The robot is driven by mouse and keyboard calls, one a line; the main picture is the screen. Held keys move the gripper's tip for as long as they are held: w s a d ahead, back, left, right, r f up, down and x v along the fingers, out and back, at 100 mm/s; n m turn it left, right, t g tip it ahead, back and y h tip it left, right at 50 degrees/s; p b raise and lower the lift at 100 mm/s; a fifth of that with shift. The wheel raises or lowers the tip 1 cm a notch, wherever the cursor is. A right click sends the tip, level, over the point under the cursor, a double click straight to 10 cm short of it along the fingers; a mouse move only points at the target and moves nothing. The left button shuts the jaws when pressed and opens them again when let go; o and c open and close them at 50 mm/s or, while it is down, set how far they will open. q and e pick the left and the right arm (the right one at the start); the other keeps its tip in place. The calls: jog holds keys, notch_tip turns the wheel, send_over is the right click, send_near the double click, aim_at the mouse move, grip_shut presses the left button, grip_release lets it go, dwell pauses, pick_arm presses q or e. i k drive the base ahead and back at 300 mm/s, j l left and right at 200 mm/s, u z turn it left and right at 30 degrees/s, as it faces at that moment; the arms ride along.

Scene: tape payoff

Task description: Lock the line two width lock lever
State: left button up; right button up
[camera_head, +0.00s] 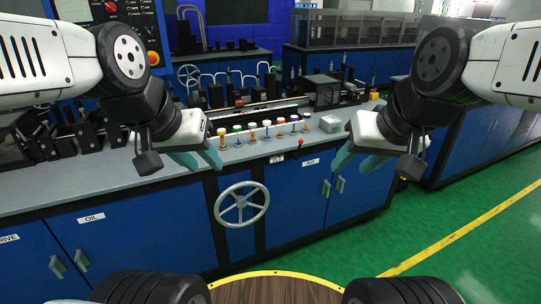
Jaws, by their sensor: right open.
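A small lever with a red knob (300,143) stands at the front edge of the grey bench top, above the blue cabinet doors. I cannot tell from its markings whether it is the line two width lock lever. My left gripper (201,162) is to its left, above the bench's front edge, with its teal fingers apart and nothing between them. My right gripper (358,164) is to its right, in front of the bench, also open and empty. Neither gripper touches the red-knobbed lever.
A handwheel (241,204) projects from the cabinet front. Green floor (440,215) is clear at right.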

aim_at(299, 149)
jog(key=i+l+z, duration=0.15)
jog(key=i, duration=0.3)
jog(key=i+l+z, duration=0.2)
jog(key=z, duration=0.15)
jog(key=i+l+z, duration=0.3)
jog(key=k+l, duration=0.05)
jog(key=k, duration=0.05)
